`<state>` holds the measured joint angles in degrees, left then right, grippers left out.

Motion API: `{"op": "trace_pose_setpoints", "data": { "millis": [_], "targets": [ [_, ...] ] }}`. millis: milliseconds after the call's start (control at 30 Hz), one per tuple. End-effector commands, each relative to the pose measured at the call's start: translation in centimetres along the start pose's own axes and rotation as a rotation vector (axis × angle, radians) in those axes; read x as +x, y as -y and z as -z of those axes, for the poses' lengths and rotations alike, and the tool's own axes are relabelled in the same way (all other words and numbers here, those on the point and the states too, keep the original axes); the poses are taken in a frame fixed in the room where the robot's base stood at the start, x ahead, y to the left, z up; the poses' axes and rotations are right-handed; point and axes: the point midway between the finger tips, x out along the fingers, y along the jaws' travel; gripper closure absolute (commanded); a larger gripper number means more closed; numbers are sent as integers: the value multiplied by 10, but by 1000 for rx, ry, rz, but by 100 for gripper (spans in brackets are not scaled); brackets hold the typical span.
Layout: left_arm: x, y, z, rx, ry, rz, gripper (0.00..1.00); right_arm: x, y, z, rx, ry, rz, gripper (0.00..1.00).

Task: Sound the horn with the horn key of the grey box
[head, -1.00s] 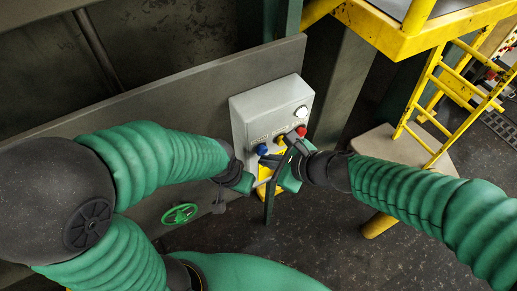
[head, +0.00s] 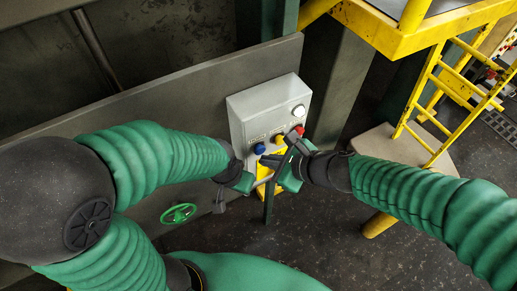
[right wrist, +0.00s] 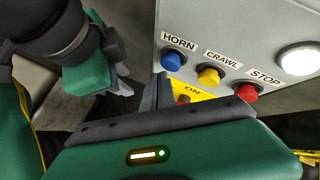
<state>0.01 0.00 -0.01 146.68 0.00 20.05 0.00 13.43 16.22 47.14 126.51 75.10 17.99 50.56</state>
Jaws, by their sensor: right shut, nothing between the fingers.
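The grey box (head: 262,104) is on the wall panel. Its blue horn key (head: 260,148) sits at the left of the key row and shows in the right wrist view under the label HORN (right wrist: 172,60). My right gripper (head: 270,161) is shut and empty, just below and in front of the key row. In the right wrist view its dark fingertips (right wrist: 160,88) are below the blue key, with a gap in the picture; contact is not seen. My left gripper (head: 246,181) is at the lower left of the box; its jaw opening is unclear.
Beside the horn key are a yellow CRAWL key (right wrist: 208,75) and a red STOP key (right wrist: 246,92). A white lamp (right wrist: 299,58) is at the right. A yellow ON plate (right wrist: 200,94) is below. A green handwheel (head: 179,213) is lower left, a yellow ladder (head: 433,100) right.

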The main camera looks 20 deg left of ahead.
Motion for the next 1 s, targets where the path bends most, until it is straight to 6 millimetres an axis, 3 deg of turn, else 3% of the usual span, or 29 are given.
{"op": "trace_pose_setpoints", "data": {
  "millis": [1000],
  "targets": [
    [-4,0,1,0,0,0,64,6,3,-6,0,-1,0,100]
  ]
}}
